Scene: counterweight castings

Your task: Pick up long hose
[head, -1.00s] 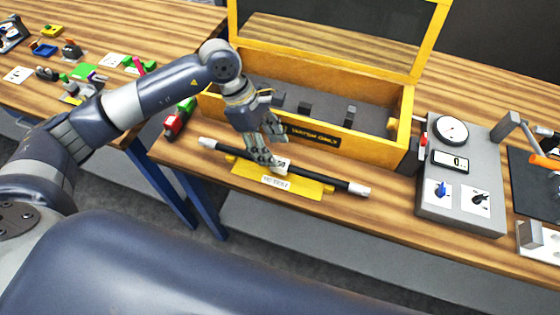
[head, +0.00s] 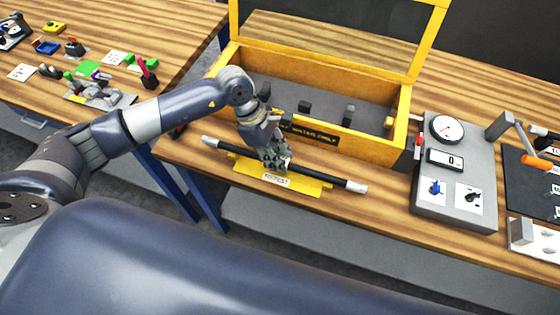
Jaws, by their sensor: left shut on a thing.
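The long hose (head: 318,178) is a black rod with pale ends. It lies along a yellow holder (head: 305,190) with a white label, at the front edge of the wooden bench. My left gripper (head: 277,167) points down over the middle of the hose and is shut on it. Its fingers hide the part of the hose between them. I cannot tell whether the hose is lifted off the holder. My right gripper does not show.
Behind the hose stands an open yellow box (head: 320,137) with a raised lid and dark pegs inside. A grey gauge panel (head: 456,172) with a dial stands to the right. A second bench (head: 150,30) with small parts is at the left.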

